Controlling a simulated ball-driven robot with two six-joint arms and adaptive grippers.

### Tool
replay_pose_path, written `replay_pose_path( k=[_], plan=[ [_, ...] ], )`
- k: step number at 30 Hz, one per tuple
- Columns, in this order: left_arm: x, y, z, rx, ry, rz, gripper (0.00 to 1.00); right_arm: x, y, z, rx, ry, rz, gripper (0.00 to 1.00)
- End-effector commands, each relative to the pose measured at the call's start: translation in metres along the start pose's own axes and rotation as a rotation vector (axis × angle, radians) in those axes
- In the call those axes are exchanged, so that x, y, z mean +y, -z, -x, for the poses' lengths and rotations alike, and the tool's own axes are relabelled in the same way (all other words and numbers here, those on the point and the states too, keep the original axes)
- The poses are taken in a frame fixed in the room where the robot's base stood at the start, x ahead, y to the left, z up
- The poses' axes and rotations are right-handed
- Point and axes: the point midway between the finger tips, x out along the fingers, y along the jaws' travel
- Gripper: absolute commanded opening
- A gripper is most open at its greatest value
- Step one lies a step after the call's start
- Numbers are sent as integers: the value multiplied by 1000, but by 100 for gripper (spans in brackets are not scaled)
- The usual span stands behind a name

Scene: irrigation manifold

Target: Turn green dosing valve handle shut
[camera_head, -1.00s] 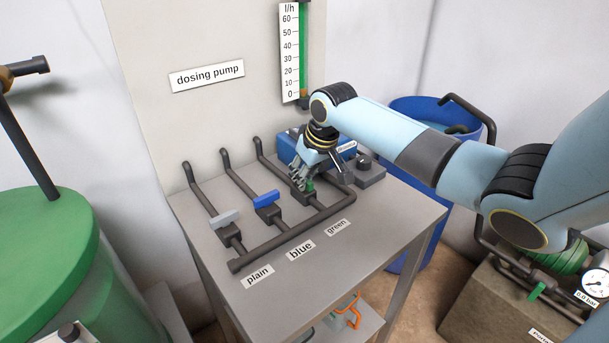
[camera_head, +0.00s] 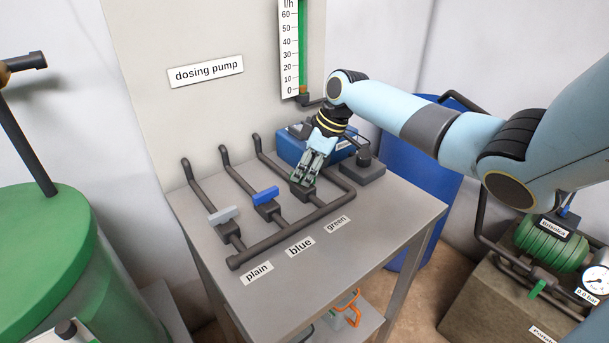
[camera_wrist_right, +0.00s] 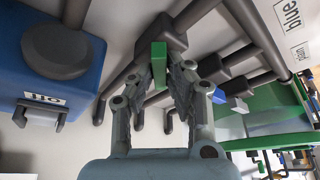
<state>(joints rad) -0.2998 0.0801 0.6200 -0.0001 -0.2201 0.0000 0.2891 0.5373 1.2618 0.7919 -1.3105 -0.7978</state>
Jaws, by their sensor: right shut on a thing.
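The green dosing valve handle (camera_wrist_right: 158,62) shows in the right wrist view as a green bar between my fingertips. It stands at an angle to its dark pipe. In the head view my gripper hides most of the handle; its dark valve body (camera_head: 301,194) shows just below. My right gripper (camera_head: 306,180) reaches down onto the valve behind the "green" label (camera_head: 337,224) and is shut on the handle. My left gripper is not in view.
The blue handle (camera_head: 265,196) and grey plain handle (camera_head: 223,216) sit to the left, both across their pipes. The blue pump (camera_head: 290,146) stands close behind my right gripper. A dark box with a knob (camera_head: 363,171) lies to its right. The table front (camera_head: 330,260) is clear.

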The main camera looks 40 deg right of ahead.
Motion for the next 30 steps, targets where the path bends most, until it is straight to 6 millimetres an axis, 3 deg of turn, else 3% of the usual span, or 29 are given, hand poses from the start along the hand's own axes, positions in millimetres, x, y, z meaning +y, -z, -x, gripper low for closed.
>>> replay_pose_path(
  k=[18,30],
  plan=[
    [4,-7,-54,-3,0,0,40,4,1,-3,2,215,529,0],
    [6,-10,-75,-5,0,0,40,4,2,-2,0,305,747,0]
  ],
)
